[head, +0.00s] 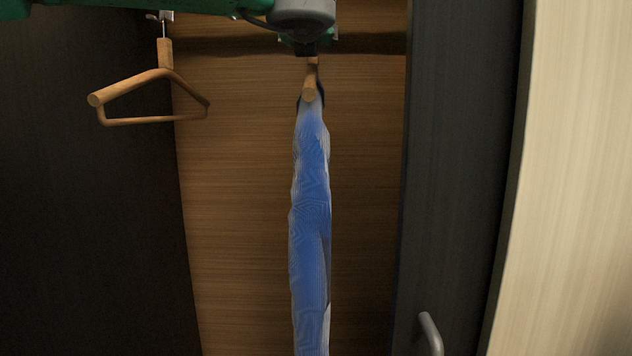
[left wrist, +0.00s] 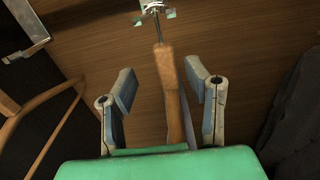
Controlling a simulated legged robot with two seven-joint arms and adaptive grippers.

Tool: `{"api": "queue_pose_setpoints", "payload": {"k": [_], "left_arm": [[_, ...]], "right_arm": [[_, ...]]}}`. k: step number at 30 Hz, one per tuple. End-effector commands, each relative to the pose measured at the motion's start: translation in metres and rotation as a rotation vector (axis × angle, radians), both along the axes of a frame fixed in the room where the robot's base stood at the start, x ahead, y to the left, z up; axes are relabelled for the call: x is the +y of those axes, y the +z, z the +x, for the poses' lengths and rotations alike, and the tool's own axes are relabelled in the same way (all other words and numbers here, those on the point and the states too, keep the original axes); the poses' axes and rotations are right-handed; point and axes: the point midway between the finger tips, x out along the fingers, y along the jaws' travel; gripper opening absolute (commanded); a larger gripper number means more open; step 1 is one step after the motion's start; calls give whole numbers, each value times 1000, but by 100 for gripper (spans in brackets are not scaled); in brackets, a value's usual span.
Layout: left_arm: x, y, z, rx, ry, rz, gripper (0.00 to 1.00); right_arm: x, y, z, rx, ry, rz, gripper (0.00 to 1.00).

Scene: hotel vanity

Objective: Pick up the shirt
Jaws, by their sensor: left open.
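A blue patterned shirt (head: 311,220) hangs edge-on, long and narrow, from a wooden hanger (head: 310,88) in the closet. The lower end of the shirt runs out of the head view. My left arm comes in from the upper left, and its wrist covers the top of the hanger. In the left wrist view my left gripper (left wrist: 160,84) is open, with one finger on each side of the hanger's wooden neck (left wrist: 170,88). Gaps show between the fingers and the wood. A thin greyish strip beside the hanger may be the shirt. My right gripper is in neither view.
An empty wooden hanger (head: 155,95) hangs to the left; it also shows at the left of the left wrist view (left wrist: 40,110). A wood back panel (head: 240,220) lies behind. A dark panel with a grey handle (head: 430,333) stands at the right.

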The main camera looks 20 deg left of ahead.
Motion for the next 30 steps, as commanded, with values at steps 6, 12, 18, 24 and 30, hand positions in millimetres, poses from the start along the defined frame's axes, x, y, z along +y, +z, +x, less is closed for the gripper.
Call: {"api": "queue_pose_setpoints", "payload": {"k": [6, 12, 18, 24, 30], "left_arm": [[-2, 3, 27, 3, 0, 4, 43], [0, 1, 51, 2, 0, 6, 43], [5, 0, 51, -1, -2, 4, 43], [8, 0, 51, 0, -2, 2, 0], [6, 0, 52, -1, 0, 3, 0]], "right_arm": [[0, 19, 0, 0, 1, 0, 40], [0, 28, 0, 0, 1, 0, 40], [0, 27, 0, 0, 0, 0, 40], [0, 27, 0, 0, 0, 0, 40], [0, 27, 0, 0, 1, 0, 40]]}}
